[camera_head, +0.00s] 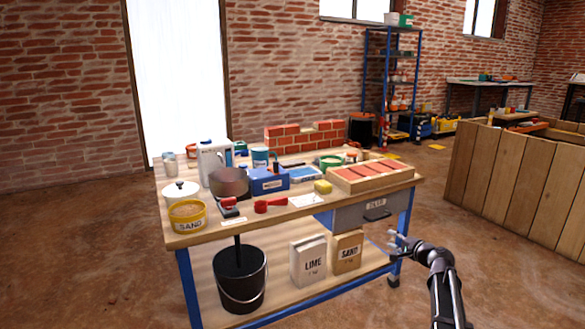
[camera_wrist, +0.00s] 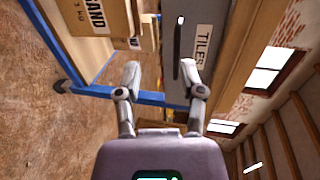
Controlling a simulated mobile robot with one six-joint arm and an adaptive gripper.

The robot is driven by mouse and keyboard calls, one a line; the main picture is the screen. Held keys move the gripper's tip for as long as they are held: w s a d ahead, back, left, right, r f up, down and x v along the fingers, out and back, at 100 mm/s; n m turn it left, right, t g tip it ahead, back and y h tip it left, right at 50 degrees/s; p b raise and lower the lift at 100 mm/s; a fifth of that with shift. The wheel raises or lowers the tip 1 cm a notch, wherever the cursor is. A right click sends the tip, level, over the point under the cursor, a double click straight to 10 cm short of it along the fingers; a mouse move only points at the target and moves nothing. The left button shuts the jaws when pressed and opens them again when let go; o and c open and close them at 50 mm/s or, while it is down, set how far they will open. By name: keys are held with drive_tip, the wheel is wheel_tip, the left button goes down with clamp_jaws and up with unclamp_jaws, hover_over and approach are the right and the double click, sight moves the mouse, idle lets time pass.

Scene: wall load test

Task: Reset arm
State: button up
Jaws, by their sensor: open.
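My gripper (camera_head: 396,241) is at the lower right in the head view, just off the right front corner of the workbench (camera_head: 300,207). In the wrist view my gripper (camera_wrist: 160,80) has its two fingers apart with nothing between them. Beyond the fingers are a grey drawer (camera_wrist: 187,45) labelled TILES and a blue bench leg and rail. The drawer (camera_head: 350,216) looks shut in the head view, with a dark handle on its front. The gripper appears apart from the bench and drawer.
A black bucket (camera_head: 240,275) and paper bags (camera_head: 308,261) are on the lower shelf. A wooden enclosure (camera_head: 505,170) stands right; floor (camera_head: 420,205) between is clear.

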drive_tip(key=s+a+n+g+p, duration=0.8)
drive_tip(key=s+a+p, duration=0.2)
drive_tip(key=s+a, duration=0.45)
drive_tip(key=s+a+r+n+g+h+p, duration=0.1)
drive_tip(key=s+r+n+g+h+p, duration=0.15)
drive_tip(key=s+h+p, duration=0.4)
drive_tip(key=s+a+r+n+g+h+p, duration=0.1)
drive_tip(key=s+r+n+g+p, duration=0.15)
drive_tip(key=s, duration=0.75)
wheel_tip(320, 180, up, 37)
drive_tip(key=p, duration=3.8)
drive_tip(key=shift+d+r+g, duration=0.2)
drive_tip(key=shift+g, duration=0.2)
drive_tip(key=shift+y, duration=0.25)
